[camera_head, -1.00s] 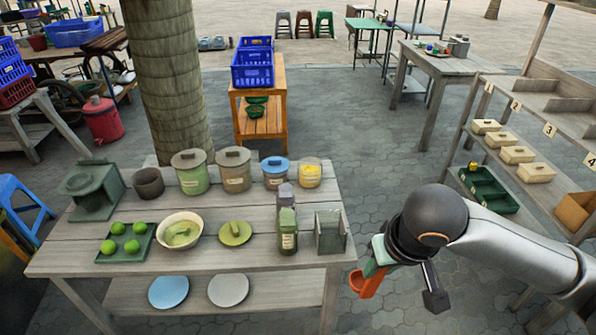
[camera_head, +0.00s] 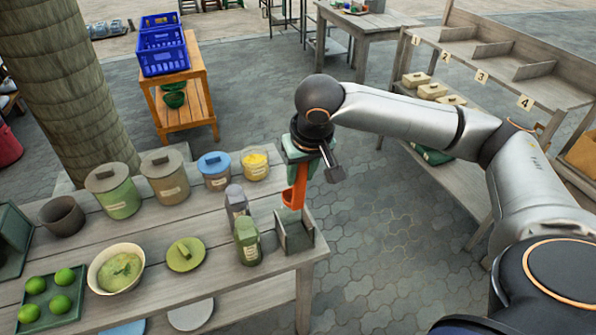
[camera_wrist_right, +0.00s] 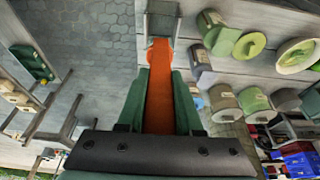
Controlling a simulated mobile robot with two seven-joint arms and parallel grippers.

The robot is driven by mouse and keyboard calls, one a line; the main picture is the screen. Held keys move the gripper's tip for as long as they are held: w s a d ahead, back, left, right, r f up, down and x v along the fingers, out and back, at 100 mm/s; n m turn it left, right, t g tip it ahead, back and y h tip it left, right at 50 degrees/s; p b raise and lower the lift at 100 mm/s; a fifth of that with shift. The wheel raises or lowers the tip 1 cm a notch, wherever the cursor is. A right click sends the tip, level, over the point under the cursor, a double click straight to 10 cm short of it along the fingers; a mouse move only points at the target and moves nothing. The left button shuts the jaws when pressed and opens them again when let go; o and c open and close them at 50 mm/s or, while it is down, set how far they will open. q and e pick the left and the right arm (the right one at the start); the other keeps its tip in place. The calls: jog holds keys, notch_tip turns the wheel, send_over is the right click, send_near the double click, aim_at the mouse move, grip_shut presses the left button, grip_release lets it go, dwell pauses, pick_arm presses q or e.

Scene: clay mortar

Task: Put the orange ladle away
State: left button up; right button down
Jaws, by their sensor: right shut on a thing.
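The orange ladle (camera_head: 296,187) hangs from my right gripper (camera_head: 299,157) with its orange end down. My right gripper is shut on it, and its green fingers cover part of it. The grey open-topped holder (camera_head: 298,238) stands at the right corner of the table, just below and in front of the ladle in the head view. In the right wrist view the ladle (camera_wrist_right: 159,88) runs between the fingers (camera_wrist_right: 159,108), and its far end overlaps the holder (camera_wrist_right: 161,22). I cannot tell whether the ladle touches the holder. My left gripper is not in view.
Lidded canisters (camera_head: 166,177), a bowl (camera_head: 115,287) and a green lid (camera_head: 186,256) stand further left. A numbered shelf (camera_head: 480,60) stands at the right.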

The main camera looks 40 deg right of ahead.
aim_at(300, 186)
jog(key=shift+f+b, duration=1.95)
jog(key=shift+b, duration=0.15)
jog(key=shift+f+b, duration=1)
jog(key=shift+f, duration=2.2)
jog(key=shift+s+b+x, duration=0.2)
jog(key=shift+b+x, duration=0.1)
jog(key=shift+x, duration=0.75)
jog(key=c, duration=0.5)
grip_release()
